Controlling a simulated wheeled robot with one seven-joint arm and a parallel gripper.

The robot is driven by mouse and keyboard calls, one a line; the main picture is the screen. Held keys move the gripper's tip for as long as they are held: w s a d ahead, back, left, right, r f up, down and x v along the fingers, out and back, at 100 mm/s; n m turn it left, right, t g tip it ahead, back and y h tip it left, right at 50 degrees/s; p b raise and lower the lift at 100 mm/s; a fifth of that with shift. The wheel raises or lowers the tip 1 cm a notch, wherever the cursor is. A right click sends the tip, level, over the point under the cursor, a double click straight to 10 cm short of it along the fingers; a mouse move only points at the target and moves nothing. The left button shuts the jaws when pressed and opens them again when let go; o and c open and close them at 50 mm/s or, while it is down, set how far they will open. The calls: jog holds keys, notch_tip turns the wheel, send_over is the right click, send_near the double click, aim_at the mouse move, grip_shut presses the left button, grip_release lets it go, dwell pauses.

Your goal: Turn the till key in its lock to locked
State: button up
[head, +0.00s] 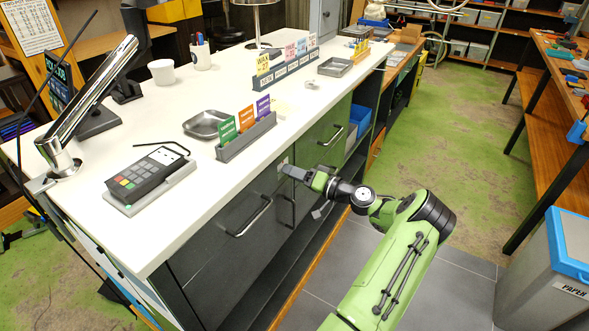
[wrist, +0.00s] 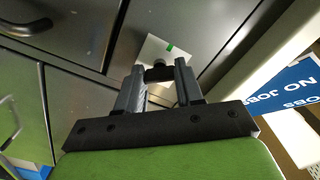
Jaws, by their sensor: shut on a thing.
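The till lock has a pale square plate (wrist: 153,48) with a short green mark (wrist: 169,47) on it, set in a dark drawer front. The till key (wrist: 160,74) shows as a dark piece between my fingertips, in front of the plate. My gripper (wrist: 159,80) is shut on it. The fingers hide most of the key and the lock's centre, so the key's angle is hard to tell. In the head view my gripper (head: 289,171) is against the counter's dark front, just under the white top, and hides the key.
Drawer handles (head: 252,216) stick out from the counter front. The white counter top (head: 190,205) overhangs above, with a card terminal (head: 147,178), a metal dish (head: 206,124) and card racks. A grey paper bin (head: 540,270) stands at right.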

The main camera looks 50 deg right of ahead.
jog(key=shift+m+p, duration=1.65)
jog(key=shift+m, duration=2.05)
jog(key=o, duration=1)
jog(key=shift+o, duration=0.2)
jog(key=s+d, duration=0.1)
jog(key=s, duration=1.4)
jog(key=shift+s+d, duration=0.2)
jog(key=shift+s, duration=0.2)
